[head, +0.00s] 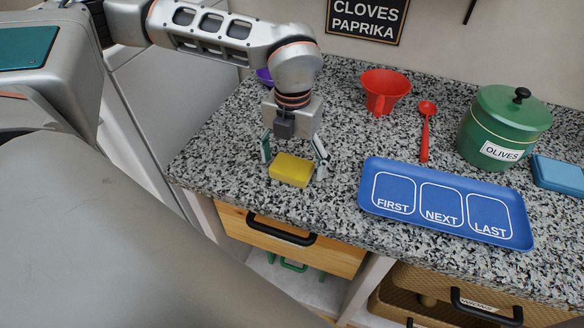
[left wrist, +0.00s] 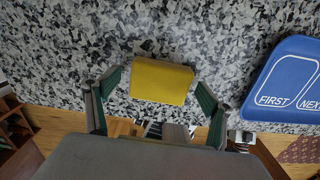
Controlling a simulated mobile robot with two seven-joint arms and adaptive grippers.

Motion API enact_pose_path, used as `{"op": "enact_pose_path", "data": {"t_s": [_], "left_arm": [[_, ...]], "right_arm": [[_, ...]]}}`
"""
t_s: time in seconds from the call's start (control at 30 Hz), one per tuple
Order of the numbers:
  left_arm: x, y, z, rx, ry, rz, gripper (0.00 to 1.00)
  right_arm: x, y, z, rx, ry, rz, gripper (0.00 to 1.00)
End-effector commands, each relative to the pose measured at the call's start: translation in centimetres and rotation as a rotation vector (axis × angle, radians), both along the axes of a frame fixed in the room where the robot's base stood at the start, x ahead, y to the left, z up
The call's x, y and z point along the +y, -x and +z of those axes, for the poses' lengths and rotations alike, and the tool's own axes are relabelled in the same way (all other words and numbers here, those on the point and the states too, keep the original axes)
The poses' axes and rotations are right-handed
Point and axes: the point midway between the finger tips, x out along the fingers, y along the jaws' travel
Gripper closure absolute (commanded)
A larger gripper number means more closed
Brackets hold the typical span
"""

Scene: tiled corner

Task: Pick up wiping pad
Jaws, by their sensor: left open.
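The wiping pad appears to be the yellow block (head: 291,169) on the speckled counter near its front edge. My left gripper (head: 293,164) points down at it from above, with its fingers apart on either side of the pad. In the left wrist view the yellow pad (left wrist: 161,81) lies just beyond and between the two green-faced fingertips (left wrist: 160,86). The fingers are open; whether either touches the pad I cannot tell. My right gripper is not in view.
A blue tray (head: 447,235) marked FIRST, NEXT, LAST lies to the right. Behind it are a red funnel-shaped cup (head: 383,92), a red spoon (head: 425,132) and a green OLIVES jar (head: 491,140). A light-blue block (head: 559,174) sits at far right. A drawer (head: 290,240) is below the counter.

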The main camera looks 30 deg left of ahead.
Motion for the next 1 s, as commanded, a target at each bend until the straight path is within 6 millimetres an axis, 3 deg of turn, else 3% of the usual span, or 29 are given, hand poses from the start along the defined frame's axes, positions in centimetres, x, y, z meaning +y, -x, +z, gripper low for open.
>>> {"op": "enact_pose_path", "data": {"t_s": [0.17, 0.3, 0.77, 1.0], "left_arm": [[0.0, 0.0, 0.0, 0.000, 0.000, 0.000, 0.18], [0.0, 0.0, 0.0, 0.000, 0.000, 0.000, 0.53], [0.0, 0.0, 0.4, 0.000, 0.001, 0.001, 0.53], [0.0, -0.1, 3.1, -0.004, 0.001, 0.000, 0.53]], "right_arm": [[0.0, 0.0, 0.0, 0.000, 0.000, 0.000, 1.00], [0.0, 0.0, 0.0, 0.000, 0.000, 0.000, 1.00], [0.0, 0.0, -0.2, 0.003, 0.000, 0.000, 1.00], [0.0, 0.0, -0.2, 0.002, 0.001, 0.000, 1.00]]}}
